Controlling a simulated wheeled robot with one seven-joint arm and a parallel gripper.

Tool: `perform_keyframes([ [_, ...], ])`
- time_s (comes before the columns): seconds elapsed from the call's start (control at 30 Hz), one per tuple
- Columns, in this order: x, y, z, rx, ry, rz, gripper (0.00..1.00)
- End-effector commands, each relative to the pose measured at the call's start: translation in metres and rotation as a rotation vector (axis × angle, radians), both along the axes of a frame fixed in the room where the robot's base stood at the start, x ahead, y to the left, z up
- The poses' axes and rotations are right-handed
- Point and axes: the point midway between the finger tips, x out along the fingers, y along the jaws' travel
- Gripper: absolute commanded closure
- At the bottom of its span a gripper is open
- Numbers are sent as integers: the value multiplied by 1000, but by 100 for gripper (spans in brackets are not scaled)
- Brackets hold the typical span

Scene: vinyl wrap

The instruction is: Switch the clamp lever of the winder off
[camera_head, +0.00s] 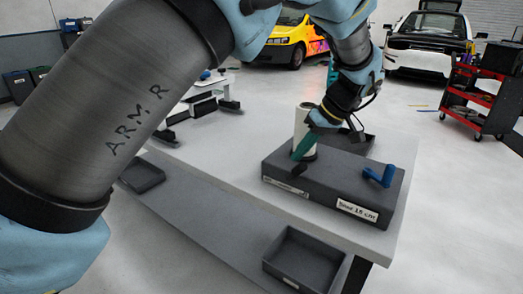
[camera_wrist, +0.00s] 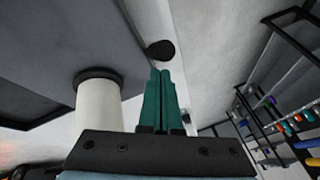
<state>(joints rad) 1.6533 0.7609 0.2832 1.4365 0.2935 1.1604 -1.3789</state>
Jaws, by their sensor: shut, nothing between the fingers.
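The winder is a dark grey box (camera_head: 335,190) on the table in the head view, with a white roll (camera_head: 302,128) standing at its left. A small black knob (camera_head: 298,168) is at the box's left front edge. In the wrist view, the black knob (camera_wrist: 160,50) is just beyond my fingertips, and the white roll (camera_wrist: 98,112) is to their left. A blue handle (camera_head: 379,176) sticks up at the box's right. No label tells which is the clamp lever. My gripper (camera_head: 297,157) has teal fingers, shut and empty, beside the knob; contact is unclear.
The white table (camera_head: 230,185) has a free surface left of the winder. A dark tray (camera_head: 290,256) is at its front, and another tray (camera_head: 142,175) is at the left. A red tool cart (camera_head: 468,100) stands to the right, away from the table.

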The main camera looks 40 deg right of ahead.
Motion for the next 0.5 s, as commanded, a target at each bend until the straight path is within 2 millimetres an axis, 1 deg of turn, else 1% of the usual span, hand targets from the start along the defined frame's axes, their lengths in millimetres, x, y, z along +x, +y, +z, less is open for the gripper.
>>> perform_keyframes([
  [0.2, -7, -2, -3, -2, 7, 3, 100],
  [0.5, -11, -3, -4, -2, 8, 2, 100],
])
